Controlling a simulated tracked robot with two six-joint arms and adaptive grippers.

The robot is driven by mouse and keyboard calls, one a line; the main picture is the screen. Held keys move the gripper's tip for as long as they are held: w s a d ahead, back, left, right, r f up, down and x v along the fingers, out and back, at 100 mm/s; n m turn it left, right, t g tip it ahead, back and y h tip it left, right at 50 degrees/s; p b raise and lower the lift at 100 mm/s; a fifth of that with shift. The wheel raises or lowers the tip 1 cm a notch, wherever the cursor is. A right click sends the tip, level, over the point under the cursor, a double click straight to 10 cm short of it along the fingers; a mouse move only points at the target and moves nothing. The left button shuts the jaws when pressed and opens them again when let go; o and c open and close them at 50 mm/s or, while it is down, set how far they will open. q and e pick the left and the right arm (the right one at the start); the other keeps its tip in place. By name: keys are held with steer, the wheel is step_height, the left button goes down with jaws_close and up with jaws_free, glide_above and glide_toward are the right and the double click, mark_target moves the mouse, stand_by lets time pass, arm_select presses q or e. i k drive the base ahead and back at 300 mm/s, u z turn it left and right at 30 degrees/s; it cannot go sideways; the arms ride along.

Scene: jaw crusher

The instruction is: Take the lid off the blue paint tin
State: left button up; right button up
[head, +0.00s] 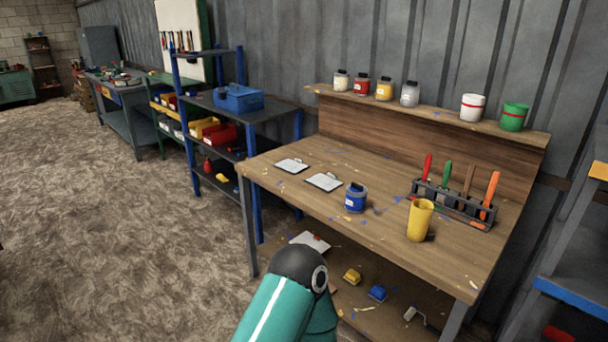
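The blue paint tin (355,200) stands upright on the wooden workbench (300,205), near its front edge and about the middle of its length. It has a dark top and a pale label; at this size I cannot make out the lid's edge, but the top looks covered. A teal link of one of my arms with a dark joint shows at the bottom of the head view, below and in front of the bench. Neither of my grippers is in view. Nothing touches the tin.
A yellow cup (420,220) stands right of the tin, before a rack (453,205) of colourful-handled tools. Two flat trays (324,181) lie to the left. Several jars and tins line the back ledge (440,114). A blue-posted shelf (250,108) adjoins the bench's left.

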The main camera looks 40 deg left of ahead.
mark_target(356, 189)
steer(key=u, duration=1.05)
steer(key=i, duration=1.5)
steer(key=u, duration=0.45)
